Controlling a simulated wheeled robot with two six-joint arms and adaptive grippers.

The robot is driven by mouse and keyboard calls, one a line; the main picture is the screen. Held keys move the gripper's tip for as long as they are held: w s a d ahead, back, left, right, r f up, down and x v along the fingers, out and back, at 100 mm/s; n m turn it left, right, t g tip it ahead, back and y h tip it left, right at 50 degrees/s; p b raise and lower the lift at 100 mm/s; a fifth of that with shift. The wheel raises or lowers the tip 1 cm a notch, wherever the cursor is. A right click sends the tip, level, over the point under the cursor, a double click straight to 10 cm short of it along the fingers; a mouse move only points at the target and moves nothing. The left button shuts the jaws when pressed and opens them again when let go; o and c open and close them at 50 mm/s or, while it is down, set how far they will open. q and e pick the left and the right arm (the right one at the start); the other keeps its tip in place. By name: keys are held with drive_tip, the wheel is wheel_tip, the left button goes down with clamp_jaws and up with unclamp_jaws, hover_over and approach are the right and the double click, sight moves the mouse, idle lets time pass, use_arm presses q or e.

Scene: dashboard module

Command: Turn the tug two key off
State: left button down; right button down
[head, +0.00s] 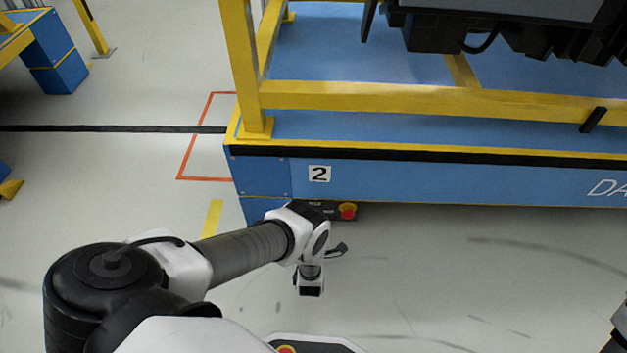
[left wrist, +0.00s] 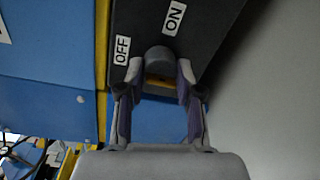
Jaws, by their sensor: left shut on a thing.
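The key switch (left wrist: 160,58) is a dark grey round knob on a dark panel in the left wrist view. The OFF label (left wrist: 122,50) lies to its left and the ON label (left wrist: 174,18) above it. My left gripper (left wrist: 160,72) is shut on the key, one finger on each side. I cannot tell which label the key points to. In the head view the blue tug carries a number 2 plate (head: 319,174), and the dark panel (head: 330,210) sits below it; my left wrist hides the key there.
The tug's yellow frame (head: 400,97) rises above. Grey floor (head: 450,290) in front is clear. Another blue and yellow unit (head: 52,60) stands at the far left.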

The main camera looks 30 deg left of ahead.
idle(0.5)
use_arm(q)
drive_tip(key=c, duration=0.8)
unclamp_jaws()
drive_tip(key=shift+o, duration=0.2)
drive_tip(key=v, duration=0.7)
drive_tip(key=shift+s, duration=0.2)
drive_tip(key=shift+d, duration=0.1)
